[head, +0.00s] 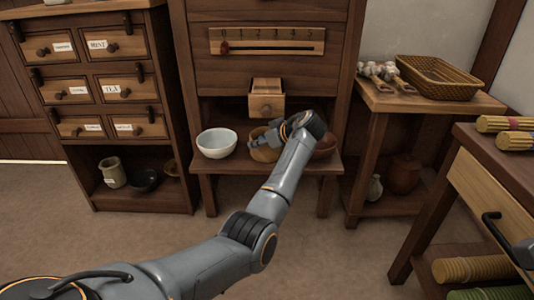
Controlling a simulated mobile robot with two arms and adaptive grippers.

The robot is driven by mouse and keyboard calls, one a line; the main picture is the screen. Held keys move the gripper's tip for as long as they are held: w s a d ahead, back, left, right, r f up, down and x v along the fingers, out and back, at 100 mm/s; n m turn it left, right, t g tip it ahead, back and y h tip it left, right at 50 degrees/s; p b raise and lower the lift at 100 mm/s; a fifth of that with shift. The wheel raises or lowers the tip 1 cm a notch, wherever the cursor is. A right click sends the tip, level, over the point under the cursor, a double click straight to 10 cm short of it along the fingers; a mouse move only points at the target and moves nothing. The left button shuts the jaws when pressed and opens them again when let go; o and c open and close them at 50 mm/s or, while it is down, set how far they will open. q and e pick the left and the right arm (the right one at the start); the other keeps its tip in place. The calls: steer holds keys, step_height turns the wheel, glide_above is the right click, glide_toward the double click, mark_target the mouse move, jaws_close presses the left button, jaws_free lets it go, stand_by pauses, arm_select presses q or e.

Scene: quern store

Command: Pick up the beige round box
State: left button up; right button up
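The beige round box (263,154) stands on the low wooden shelf under the small open drawer, between a white bowl and a reddish-brown bowl. My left gripper (268,138) is at its upper right side, reaching over its top from the right and hiding part of it. The fingers are small and overlap the box, so I cannot tell whether they are open or shut, or whether they touch it.
The white bowl (217,143) stands close to the left of the box, and the reddish-brown bowl (325,146) is partly behind my wrist. The small open drawer (267,104) juts out above. A side table (390,100) with a wicker basket (438,78) stands to the right.

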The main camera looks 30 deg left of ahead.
arm_select(q)
steer(key=shift+w+a+f, duration=0.15)
steer(key=shift+a+f, duration=0.15)
steer(key=shift+a, duration=0.2)
jaws_close()
steer(key=shift+r, duration=0.1)
